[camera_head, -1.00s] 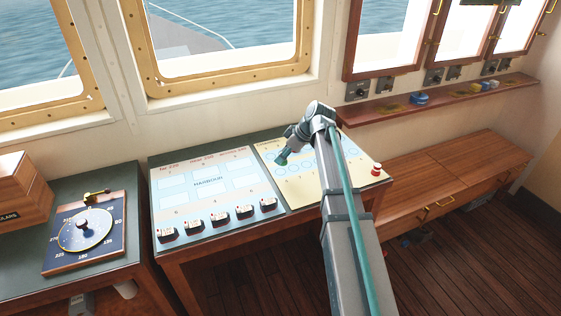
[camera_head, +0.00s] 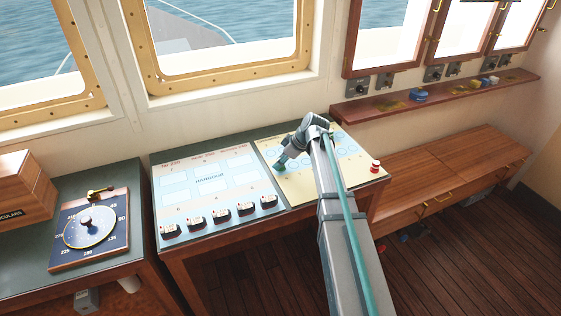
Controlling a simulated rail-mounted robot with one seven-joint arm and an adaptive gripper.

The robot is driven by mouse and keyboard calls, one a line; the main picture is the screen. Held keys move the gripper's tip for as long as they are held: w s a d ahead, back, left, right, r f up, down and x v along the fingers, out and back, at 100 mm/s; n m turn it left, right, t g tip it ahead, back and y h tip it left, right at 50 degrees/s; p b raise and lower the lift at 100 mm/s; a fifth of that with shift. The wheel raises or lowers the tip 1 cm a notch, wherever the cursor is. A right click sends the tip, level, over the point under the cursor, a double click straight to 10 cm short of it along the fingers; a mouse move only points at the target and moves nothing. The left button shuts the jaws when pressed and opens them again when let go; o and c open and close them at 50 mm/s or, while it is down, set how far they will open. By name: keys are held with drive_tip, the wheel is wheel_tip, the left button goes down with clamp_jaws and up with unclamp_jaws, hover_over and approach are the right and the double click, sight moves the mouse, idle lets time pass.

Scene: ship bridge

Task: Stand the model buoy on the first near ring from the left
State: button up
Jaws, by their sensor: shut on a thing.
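My gripper (camera_head: 283,162) is shut at the end of my arm, low over the left part of the pale yellow sheet (camera_head: 292,195). A small green thing at its tip, seemingly the model buoy (camera_head: 280,168), is held in it; its shape is too small to make out. The sheet has rows of blue rings; one ring (camera_head: 350,149) shows to the right of my arm. The near left ring is at or under the gripper tip and is hidden. I cannot tell whether the buoy touches the sheet.
A red and white buoy-like piece (camera_head: 375,167) stands at the sheet's right edge. The harbour sheet (camera_head: 210,182) lies to the left, with several small dark and white ship models (camera_head: 221,216) along its near edge. A dial board (camera_head: 90,228) sits further left.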

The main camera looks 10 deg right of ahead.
drive_tip(key=o, duration=0.9)
drive_tip(key=shift+f, duration=0.1)
drive_tip(key=b+v, duration=0.2)
drive_tip(key=v, duration=1)
drive_tip(key=shift+b, duration=0.35)
